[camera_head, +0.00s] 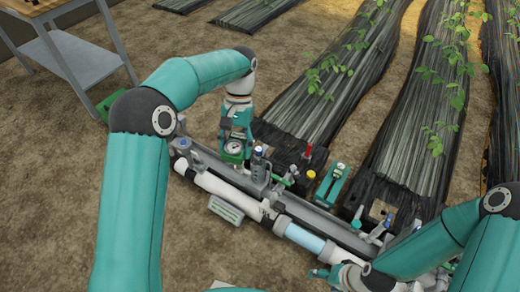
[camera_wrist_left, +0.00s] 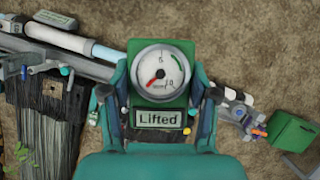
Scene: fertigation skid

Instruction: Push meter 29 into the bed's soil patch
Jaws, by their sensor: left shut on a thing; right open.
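My left gripper (camera_head: 236,140) is shut on a green meter (camera_head: 233,150) with a round white dial. In the left wrist view the meter (camera_wrist_left: 161,80) sits between the fingers, dial facing the camera, its small display reading "Lifted". No number 29 is legible. The meter is held left of the film-covered beds, by the pipe skid. Small brown soil patches show at the near bed ends, one on the right bed (camera_head: 378,210) and one in the left wrist view (camera_wrist_left: 53,88). The meter's lower end is hidden. My right gripper (camera_head: 335,275) is open at the bottom, near the pipe.
A grey and white pipe skid (camera_head: 225,190) with valves runs diagonally before the beds. A red-topped part (camera_head: 308,151), a yellow cap (camera_head: 311,174) and a green device (camera_head: 331,186) stand near the bed ends. A metal table (camera_head: 85,60) is upper left.

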